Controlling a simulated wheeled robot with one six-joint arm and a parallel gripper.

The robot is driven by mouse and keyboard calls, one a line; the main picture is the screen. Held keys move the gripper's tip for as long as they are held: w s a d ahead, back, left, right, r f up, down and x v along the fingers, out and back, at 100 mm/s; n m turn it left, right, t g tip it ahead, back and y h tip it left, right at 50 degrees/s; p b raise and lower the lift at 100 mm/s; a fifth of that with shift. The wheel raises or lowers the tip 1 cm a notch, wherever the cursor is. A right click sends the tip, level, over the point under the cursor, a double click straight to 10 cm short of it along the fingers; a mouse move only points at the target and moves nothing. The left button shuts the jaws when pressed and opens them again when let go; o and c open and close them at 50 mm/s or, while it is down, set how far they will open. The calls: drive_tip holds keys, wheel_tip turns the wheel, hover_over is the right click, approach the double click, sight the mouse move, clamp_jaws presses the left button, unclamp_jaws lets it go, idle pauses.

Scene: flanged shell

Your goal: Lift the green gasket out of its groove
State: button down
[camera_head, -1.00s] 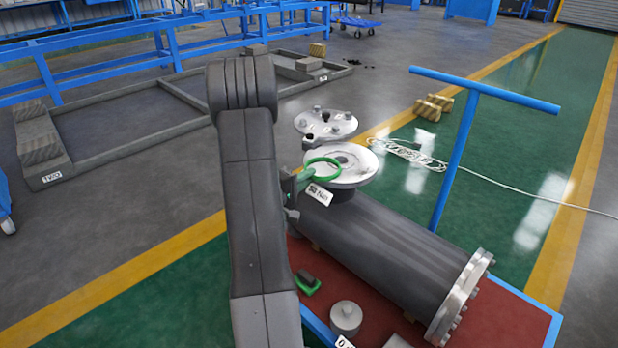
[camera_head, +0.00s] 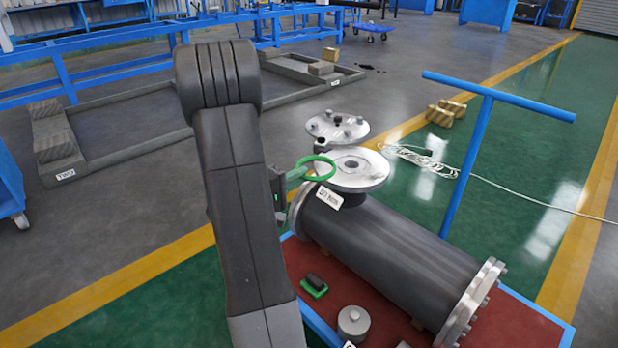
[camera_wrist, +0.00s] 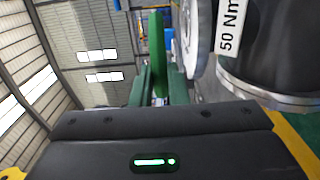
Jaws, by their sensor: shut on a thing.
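The green gasket (camera_head: 318,168) is a thin ring held by its near left side. My gripper (camera_head: 290,177) is shut on it. The ring overlaps the left edge of the pale upper flange (camera_head: 368,178) of the dark shell (camera_head: 395,245). In the wrist view the gasket (camera_wrist: 156,45) shows edge-on between my gripper's green fingers (camera_wrist: 160,84), with a gap between it and the flange face (camera_wrist: 198,40). So the gasket is clear of the flange. The groove is too small to make out.
A round cover with studs (camera_head: 337,128) is behind the flange. A white tag (camera_head: 328,196) hangs at the shell's neck. A blue T-handle (camera_head: 470,150) rises at the right. A green-based block (camera_head: 314,285) and a grey weight (camera_head: 353,323) sit on the red deck (camera_head: 385,318).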

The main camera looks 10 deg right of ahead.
drive_tip(key=s+a+r, duration=0.2)
drive_tip(key=s+a, duration=0.2)
drive_tip(key=a, duration=0.2)
drive_tip(key=shift+r, duration=0.25)
drive_tip(key=shift+w, duration=0.1)
